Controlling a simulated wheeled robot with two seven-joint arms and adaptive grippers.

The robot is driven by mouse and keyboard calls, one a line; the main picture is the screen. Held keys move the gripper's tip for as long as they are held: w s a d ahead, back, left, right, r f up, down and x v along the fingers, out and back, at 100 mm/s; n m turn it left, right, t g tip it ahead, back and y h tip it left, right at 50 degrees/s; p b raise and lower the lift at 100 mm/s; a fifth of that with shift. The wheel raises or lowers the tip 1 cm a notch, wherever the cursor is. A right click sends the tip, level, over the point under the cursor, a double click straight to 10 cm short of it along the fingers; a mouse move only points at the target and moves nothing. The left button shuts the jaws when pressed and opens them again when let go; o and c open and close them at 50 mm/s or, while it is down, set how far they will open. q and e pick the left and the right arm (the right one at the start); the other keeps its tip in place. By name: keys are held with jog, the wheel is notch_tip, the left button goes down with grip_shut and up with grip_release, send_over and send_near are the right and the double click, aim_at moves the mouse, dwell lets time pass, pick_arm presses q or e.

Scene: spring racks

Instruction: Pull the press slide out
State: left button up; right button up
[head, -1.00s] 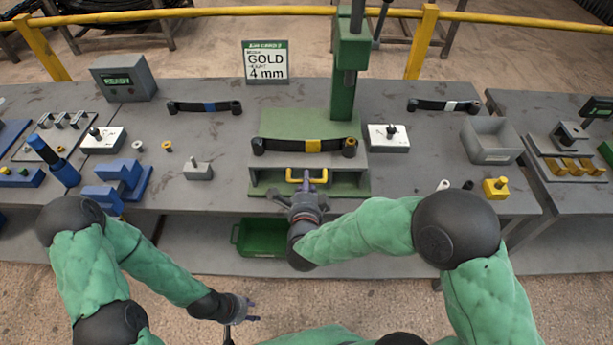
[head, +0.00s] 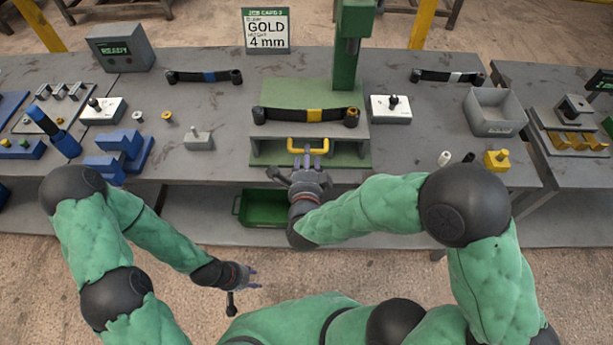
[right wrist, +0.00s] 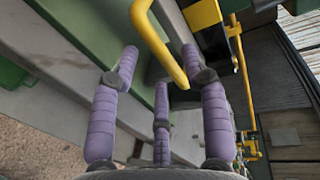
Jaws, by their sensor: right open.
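My right gripper (head: 311,156) is open just in front of the handle. In the right wrist view its purple fingers (right wrist: 160,90) are spread, with the handle bar reaching into the space between them; I see no grip. My left gripper (head: 250,277) hangs low, away from the table; its opening is too small to judge.
A green bin (head: 262,222) is on the shelf below the slide. A gauge block (head: 198,140) and blue fixtures (head: 125,157) stand left of it. A grey bin (head: 493,125) and a yellow block (head: 496,160) stand right. A card (head: 266,30) reads GOLD 4 mm.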

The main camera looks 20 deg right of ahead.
jog(key=v, duration=0.9)
jog(key=shift+s, duration=0.2)
jog(key=shift+a, duration=0.1)
notch_tip(320, 180, down, 18)
jog(key=w+a+n+g+y, duration=0.1)
jog(key=w+n+g+y, duration=0.1)
jog(key=n+g+y, duration=0.65)
jog(key=s+f+n+g, duration=0.6)
jog(key=s+f+n, duration=0.4)
jog(key=s+f, duration=0.2)
notch_tip(320, 180, down, 2)
jog(key=shift+f, duration=0.15)
